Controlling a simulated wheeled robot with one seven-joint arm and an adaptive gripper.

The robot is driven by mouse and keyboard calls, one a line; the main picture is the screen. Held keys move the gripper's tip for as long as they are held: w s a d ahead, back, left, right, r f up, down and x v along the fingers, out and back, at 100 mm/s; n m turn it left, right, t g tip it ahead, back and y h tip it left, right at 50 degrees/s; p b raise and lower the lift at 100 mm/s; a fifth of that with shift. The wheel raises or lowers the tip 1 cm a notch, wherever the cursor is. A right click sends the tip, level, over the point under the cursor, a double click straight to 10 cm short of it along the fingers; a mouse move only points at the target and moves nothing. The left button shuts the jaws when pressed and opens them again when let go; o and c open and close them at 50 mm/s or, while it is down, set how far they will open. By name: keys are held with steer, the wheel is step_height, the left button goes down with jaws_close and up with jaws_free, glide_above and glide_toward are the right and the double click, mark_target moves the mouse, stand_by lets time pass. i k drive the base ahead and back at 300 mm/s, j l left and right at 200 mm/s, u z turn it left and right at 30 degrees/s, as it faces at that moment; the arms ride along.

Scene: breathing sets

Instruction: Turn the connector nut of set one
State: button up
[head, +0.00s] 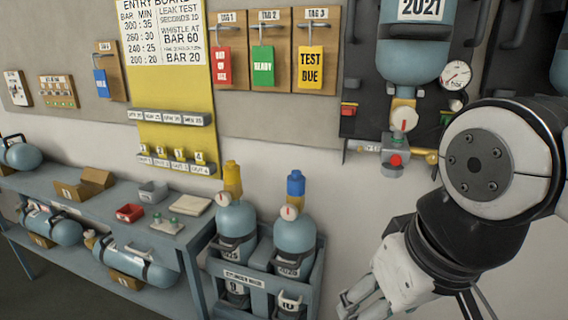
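A blue-grey cylinder (412,60) marked 2021 hangs upright on a dark wall panel at the upper right. Below its valve are a round white gauge (403,118), a grey block with a red knob (396,160) and a yellow brass-coloured fitting (431,158). My arm covers the area right of this fitting. No set number is readable, and I cannot tell which part is the connector nut of set one. My gripper (360,300) is low in the picture, below and apart from these fittings. Its fingertips are not clear, so its opening cannot be told.
A second pressure gauge (456,74) is on the panel. Two cylinders stand in a blue-grey rack (262,296) on the floor. A workbench (100,210) at left holds trays and boxes. Tag boards (290,18) hang on the wall. Bare wall lies between rack and panel.

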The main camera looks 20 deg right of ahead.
mark_target(388, 169)
steer(key=k+l+u, duration=0.2)
steer(key=l, duration=0.2)
steer(key=k+l+u, duration=0.2)
steer(key=l, duration=0.15)
steer(key=k+l+u, duration=0.15)
steer(key=l, duration=0.2)
